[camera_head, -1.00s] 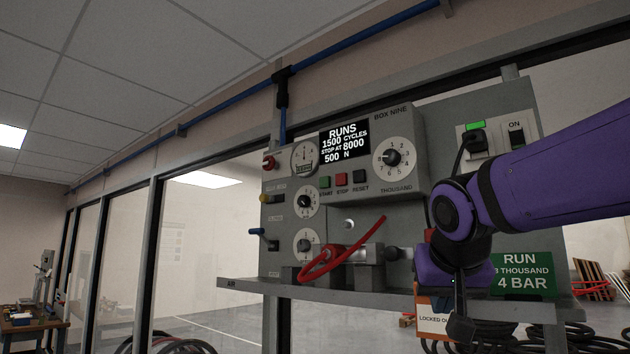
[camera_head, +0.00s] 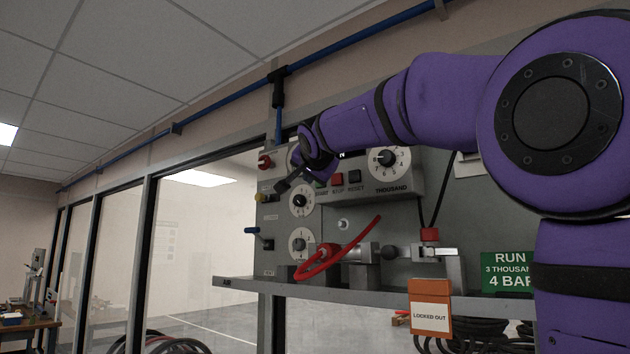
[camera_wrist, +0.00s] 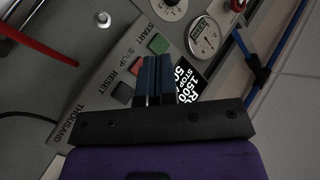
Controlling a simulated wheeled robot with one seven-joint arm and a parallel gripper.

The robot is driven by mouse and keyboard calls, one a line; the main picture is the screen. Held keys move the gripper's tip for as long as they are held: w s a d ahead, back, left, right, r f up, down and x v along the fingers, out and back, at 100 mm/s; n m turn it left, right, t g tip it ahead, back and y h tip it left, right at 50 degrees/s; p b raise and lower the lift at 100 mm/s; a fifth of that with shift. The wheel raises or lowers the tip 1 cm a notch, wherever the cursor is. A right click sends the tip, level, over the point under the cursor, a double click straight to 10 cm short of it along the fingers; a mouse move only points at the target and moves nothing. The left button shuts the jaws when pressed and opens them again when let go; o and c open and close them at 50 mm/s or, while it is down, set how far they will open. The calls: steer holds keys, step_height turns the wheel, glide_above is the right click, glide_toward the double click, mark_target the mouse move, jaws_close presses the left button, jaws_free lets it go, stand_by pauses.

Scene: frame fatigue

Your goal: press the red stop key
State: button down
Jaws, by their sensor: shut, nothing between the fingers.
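The red stop key (camera_head: 338,179) sits on the grey control box between the green start key and the dark reset key (camera_head: 355,176). In the wrist view the red key (camera_wrist: 135,67) shows just left of my fingertips, partly hidden by them. The green start key (camera_wrist: 159,44) is just beyond the tips, and the dark reset key (camera_wrist: 122,92) is to the left. My gripper (camera_wrist: 157,60) is shut and empty, with blue fingers pointing at the key row. In the head view my gripper (camera_head: 284,187) is left of the keys. I cannot tell whether it touches the box.
Dials surround the keys, including the thousand dial (camera_head: 387,159). A blue-handled lever (camera_head: 256,231) sticks out left. My arm covers most of the display, part of which shows in the wrist view (camera_wrist: 188,82).

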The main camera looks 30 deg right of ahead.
mark_target(336, 179)
steer(key=shift+w+a+r, duration=0.2)
steer(key=shift+w+r, duration=0.3)
steer(key=shift+r, duration=0.1)
steer(key=shift+d, duration=0.15)
steer(key=w+d, duration=0.3)
steer(key=d, duration=0.5)
steer(key=shift+w+d, duration=0.1)
steer(key=shift+d, duration=0.1)
stand_by(1.9)
steer(key=shift+w+d, duration=0.1)
steer(key=shift+d, duration=0.1)
steer(key=shift+w+d, duration=0.15)
steer(key=shift+d, duration=0.25)
stand_by(0.8)
steer(key=shift+a, duration=0.1)
steer(key=shift+s+a, duration=0.3)
steer(key=shift+a, duration=0.35)
